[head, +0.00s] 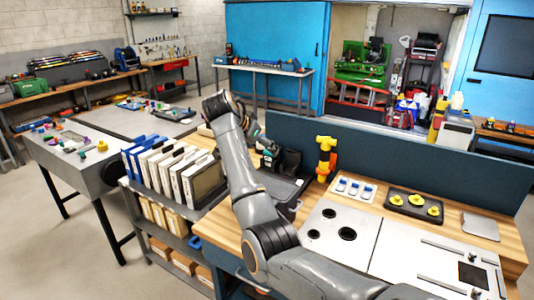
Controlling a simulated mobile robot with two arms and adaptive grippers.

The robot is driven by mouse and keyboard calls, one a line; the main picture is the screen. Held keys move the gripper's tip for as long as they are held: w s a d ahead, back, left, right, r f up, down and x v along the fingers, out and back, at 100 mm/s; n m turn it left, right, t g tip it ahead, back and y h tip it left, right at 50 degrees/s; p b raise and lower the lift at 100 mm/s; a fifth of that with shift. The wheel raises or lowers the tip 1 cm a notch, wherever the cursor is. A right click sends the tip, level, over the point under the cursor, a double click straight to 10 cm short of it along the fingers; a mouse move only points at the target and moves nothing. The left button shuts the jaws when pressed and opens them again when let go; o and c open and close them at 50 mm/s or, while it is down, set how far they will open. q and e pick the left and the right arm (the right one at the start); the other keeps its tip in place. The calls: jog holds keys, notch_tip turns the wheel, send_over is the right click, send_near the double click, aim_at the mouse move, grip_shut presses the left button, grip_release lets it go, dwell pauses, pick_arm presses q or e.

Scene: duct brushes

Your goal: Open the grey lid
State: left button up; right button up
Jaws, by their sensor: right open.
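A flat grey square plate (480,225) lies on the wooden bench top at the right; I cannot tell whether it is the grey lid. A light grey panel (400,252) with rails and a dark square opening (473,276) is set nearer, at the bench's front right. My right arm reaches up from the bottom right and bends over. Its gripper (270,158) points down by the dark tray at the bench's left end, well apart from the plate and the panel. The gripper is open; its fingertips are hard to make out. My left gripper is not in view.
A white panel with dark round holes (347,234) lies mid-bench. Behind it are an orange-yellow fitting (325,155), small blue-and-white parts (355,189) and a black tray with yellow knobs (414,207). A blue divider (420,160) edges the back. Binders (165,170) stand left.

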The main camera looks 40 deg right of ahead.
jog(key=shift+s+a+r, duration=0.15)
jog(key=shift+a+r, duration=0.3)
jog(key=shift+r, duration=0.1)
